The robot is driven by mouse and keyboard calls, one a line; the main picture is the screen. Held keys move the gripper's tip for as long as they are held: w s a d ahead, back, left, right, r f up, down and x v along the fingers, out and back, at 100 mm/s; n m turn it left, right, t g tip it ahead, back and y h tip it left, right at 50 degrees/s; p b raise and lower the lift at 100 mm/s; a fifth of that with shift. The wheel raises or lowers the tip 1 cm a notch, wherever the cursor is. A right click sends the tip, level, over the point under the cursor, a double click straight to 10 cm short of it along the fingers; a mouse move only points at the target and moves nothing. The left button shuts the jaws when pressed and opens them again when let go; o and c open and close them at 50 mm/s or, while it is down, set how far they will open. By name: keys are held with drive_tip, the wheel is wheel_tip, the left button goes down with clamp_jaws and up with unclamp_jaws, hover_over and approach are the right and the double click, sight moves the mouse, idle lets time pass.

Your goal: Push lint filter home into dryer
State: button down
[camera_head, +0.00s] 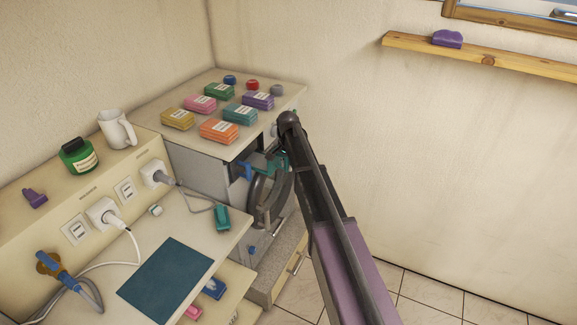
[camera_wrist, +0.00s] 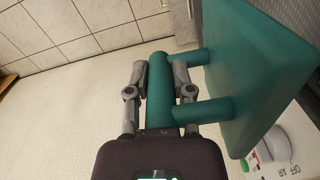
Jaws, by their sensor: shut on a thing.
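The teal lint filter (camera_wrist: 255,75) has a flat front plate with a bar handle on two posts. In the wrist view my gripper (camera_wrist: 160,78) is shut on the bar handle, one finger on each side. In the head view a teal part, apparently the filter (camera_head: 278,160), shows in front of the dryer (camera_head: 205,175), beside its round door (camera_head: 268,200); my arm hides much of it and the gripper. The wrist view shows the plate close to a white panel with a dial (camera_wrist: 277,145). I cannot tell how deep the filter sits.
Several coloured boxes (camera_head: 219,131) lie on the dryer's top. A counter on the left holds a white mug (camera_head: 117,128), a green jar (camera_head: 78,155), plugs and cords. A dark teal mat (camera_head: 166,273) lies nearer. Tiled floor is open at right.

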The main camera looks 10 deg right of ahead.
drive_tip(key=shift+w+a, duration=0.8)
drive_tip(key=shift+a, duration=0.35)
drive_tip(key=shift+w+a, duration=0.85)
drive_tip(key=shift+a, duration=0.3)
drive_tip(key=shift+w+a, duration=0.8)
drive_tip(key=shift+a, duration=0.35)
idle(0.6)
drive_tip(key=shift+s+d, duration=0.1)
drive_tip(key=s+d, duration=0.7)
drive_tip(key=d, duration=0.2)
drive_tip(key=shift+d, duration=0.4)
idle(2.4)
